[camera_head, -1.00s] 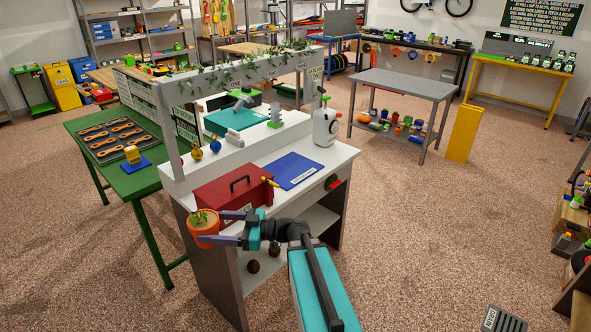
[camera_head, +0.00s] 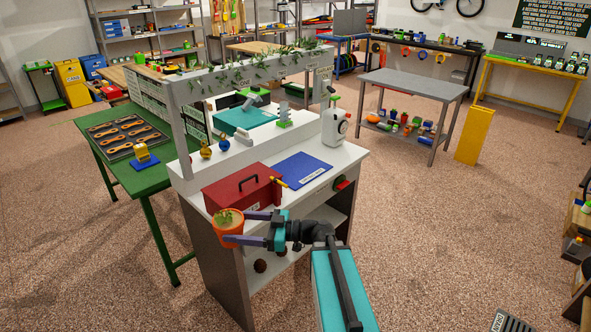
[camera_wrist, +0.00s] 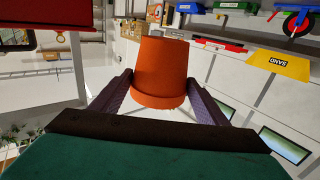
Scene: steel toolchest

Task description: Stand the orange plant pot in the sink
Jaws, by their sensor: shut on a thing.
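The orange plant pot (camera_head: 229,227) has a small green plant in its top. It is held upright in the air in front of the white bench's near left corner, beside the red toolbox. My gripper (camera_head: 254,227) is shut on the pot, with one purple finger on each side. In the wrist view the pot (camera_wrist: 160,75) sits between both fingers; its plant is hidden there. I cannot make out a sink for certain; a teal, flat or shallow piece (camera_head: 246,119) lies at the back of the bench, its depth unclear.
The white bench (camera_head: 265,215) carries the red toolbox (camera_head: 243,193), a blue mat (camera_head: 302,169) and a white dispenser-like object (camera_head: 335,127). An overhead frame with leaves (camera_head: 250,72) spans its back. A green table (camera_head: 150,178) stands left.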

